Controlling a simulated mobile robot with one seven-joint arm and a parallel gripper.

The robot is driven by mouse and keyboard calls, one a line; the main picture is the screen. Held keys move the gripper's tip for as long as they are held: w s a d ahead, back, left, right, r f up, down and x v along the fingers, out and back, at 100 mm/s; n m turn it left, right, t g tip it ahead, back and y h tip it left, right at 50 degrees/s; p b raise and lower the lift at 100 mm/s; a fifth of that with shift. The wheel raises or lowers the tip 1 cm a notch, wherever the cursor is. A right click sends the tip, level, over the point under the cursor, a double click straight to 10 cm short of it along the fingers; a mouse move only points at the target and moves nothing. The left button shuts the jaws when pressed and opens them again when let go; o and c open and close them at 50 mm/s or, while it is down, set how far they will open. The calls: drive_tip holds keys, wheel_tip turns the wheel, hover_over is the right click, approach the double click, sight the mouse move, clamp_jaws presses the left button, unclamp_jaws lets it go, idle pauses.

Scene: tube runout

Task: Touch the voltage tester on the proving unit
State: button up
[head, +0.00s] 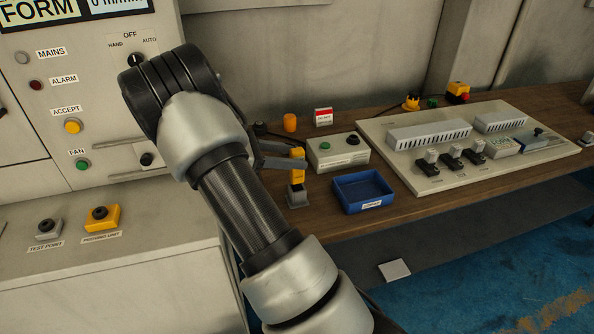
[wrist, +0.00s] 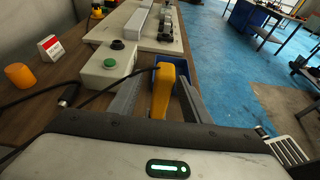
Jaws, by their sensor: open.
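The yellow voltage tester (head: 298,168) stands upright in a small grey holder (head: 298,196) on the wooden bench. My gripper (head: 284,155) is open at the tester. In the wrist view the tester (wrist: 163,88) lies between the two grey fingers of my gripper (wrist: 158,98), with a gap visible beside it. A black cable (wrist: 98,97) runs near it. The proving unit (head: 102,218) is a yellow box with a dark round top, on the pale ledge at the left, behind its label. It is not in the wrist view.
A grey test point (head: 47,229) sits left of the proving unit, below the control panel (head: 75,100). Near the tester are a blue tray (head: 362,190), a grey button box (head: 338,152) and an orange cylinder (head: 290,122). A component board (head: 400,135) fills the bench's right.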

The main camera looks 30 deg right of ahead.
drive_tip(key=x, duration=0.5)
drive_tip(key=shift+s+d+r+b, duration=0.15)
drive_tip(key=shift+s+r+b, duration=0.1)
drive_tip(key=shift+s+b, duration=0.05)
clamp_jaws()
